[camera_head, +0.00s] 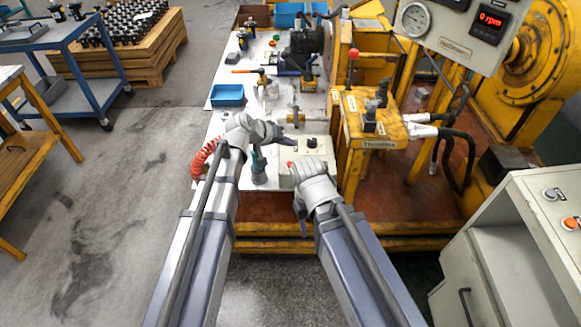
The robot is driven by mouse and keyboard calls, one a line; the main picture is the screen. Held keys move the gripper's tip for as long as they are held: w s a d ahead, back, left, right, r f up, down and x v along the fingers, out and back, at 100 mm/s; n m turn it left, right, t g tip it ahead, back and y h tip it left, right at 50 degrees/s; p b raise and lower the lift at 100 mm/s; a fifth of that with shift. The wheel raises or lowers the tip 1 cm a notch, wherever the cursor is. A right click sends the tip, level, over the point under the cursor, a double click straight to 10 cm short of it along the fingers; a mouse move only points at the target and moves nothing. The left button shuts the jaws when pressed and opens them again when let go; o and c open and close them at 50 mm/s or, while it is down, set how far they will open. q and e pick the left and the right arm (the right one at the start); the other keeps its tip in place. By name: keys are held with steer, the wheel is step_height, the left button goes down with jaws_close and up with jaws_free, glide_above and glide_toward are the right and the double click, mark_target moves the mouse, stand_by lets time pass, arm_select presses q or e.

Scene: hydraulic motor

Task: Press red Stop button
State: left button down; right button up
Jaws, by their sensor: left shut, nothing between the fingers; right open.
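A pale control box (318,150) stands at the front of the white bench, with a black knob (311,142) on top and a small red button (290,164) near its left front corner. An orange-red button (571,223) also sits on the grey cabinet at the right; I cannot read a Stop label on either. My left gripper (286,146) is shut and empty, above the bench just left of the box. My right gripper (301,222) is open and empty at the front of the box, pointing down, and its wrist hides part of the box.
Tools, a blue tray (228,95) and a red coiled hose (204,158) are on the white bench. A yellow machine stand with a red-balled lever (353,54) rises to the right of the box. A blue cart (75,60) stands far left.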

mark_target(288, 166)
arm_select(q)
step_height(288, 166, down, 7)
steer(key=b, duration=0.6)
arm_select(e)
step_height(288, 166, down, 7)
steer(key=shift+r, duration=0.1)
stand_by(1.2)
arm_select(q)
steer(key=shift+f+b, duration=0.35)
arm_select(e)
steer(key=shift+f, duration=0.4)
arm_select(q)
steer(key=shift+f+b, duration=0.35)
steer(key=shift+b, duration=0.05)
arm_select(e)
steer(key=shift+f, duration=0.35)
arm_select(q)
steer(key=shift+r, duration=0.1)
steer(key=shift+r+p, duration=0.7)
steer(key=shift+p, duration=0.15)
arm_select(e)
steer(key=shift+r, duration=0.8)
arm_select(q)
steer(key=shift+r, duration=0.15)
arm_select(e)
steer(key=shift+r, duration=0.1)
